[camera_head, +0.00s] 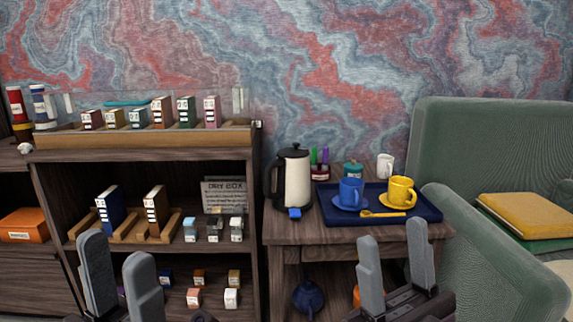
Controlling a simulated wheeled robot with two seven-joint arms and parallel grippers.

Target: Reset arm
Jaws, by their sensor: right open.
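My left gripper (117,258) shows at the lower left, in front of the wooden shelf unit (150,154). Its two grey fingers point up and stand apart, with nothing between them. My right gripper (394,250) shows at the lower right of the middle, in front of the wooden side table (330,232). Its fingers are spread and empty. Both grippers are low in the picture, and their lower parts are cut off by the bottom edge.
On the side table stand a kettle (298,180) and a navy tray (428,210) with a blue cup (351,191) and a yellow cup (401,190). A blue teapot (308,298) sits below. A green armchair (480,140) stands at right. Small boxes line the shelves.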

